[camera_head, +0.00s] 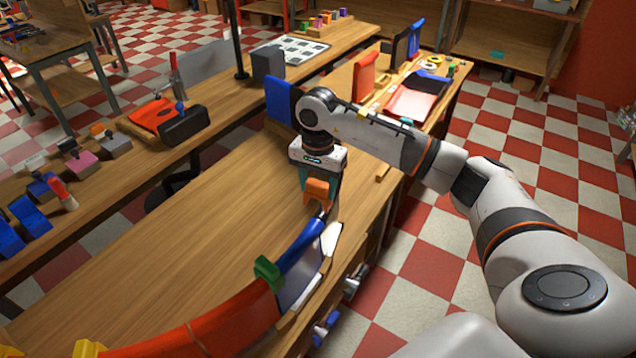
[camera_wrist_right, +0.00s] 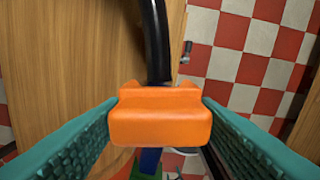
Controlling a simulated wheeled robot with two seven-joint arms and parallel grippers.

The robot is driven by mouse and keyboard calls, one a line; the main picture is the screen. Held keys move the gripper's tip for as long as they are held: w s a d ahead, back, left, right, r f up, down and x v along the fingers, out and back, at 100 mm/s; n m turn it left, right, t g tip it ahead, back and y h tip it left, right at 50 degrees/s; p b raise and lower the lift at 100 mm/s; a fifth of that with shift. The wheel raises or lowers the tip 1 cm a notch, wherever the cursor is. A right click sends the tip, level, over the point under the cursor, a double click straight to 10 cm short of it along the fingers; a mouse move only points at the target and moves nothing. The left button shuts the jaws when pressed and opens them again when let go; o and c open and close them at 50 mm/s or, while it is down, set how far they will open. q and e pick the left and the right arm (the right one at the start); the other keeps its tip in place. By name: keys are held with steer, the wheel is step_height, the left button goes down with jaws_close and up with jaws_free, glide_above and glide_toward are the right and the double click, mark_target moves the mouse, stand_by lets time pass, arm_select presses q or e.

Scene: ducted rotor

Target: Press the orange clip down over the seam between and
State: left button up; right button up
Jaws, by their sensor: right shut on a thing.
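The orange clip (camera_head: 318,189) is held between the teal fingers of my right gripper (camera_head: 319,194), above the right edge of the bench. It also shows in the right wrist view (camera_wrist_right: 160,116), with a teal finger at each side. A curved ring lies on the bench: a red segment (camera_head: 235,325), a blue segment (camera_head: 302,246) and a black segment. The black segment (camera_wrist_right: 157,42) shows in the right wrist view behind the clip, and a strip of blue (camera_wrist_right: 150,160) shows below it. A green clip (camera_head: 268,272) sits between red and blue. The black-blue seam is mostly hidden by the clip.
A yellow clip (camera_head: 88,348) is at the bottom left. The bench top (camera_head: 180,235) left of the ring is bare. Grey and blue fittings (camera_head: 350,284) stick out at the bench's right side. A second bench at the back left carries coloured parts and clamps.

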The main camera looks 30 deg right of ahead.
mark_target(318, 182)
steer(key=shift+f+b, duration=3)
steer(key=shift+f, duration=0.75)
steer(key=shift+f, duration=0.2)
steer(key=o, duration=1.1)
steer(key=shift+c, duration=0.2)
step_height(318, 182, up, 12)
steer(key=shift+r+b, duration=0.1)
steer(key=shift+b, duration=1.1)
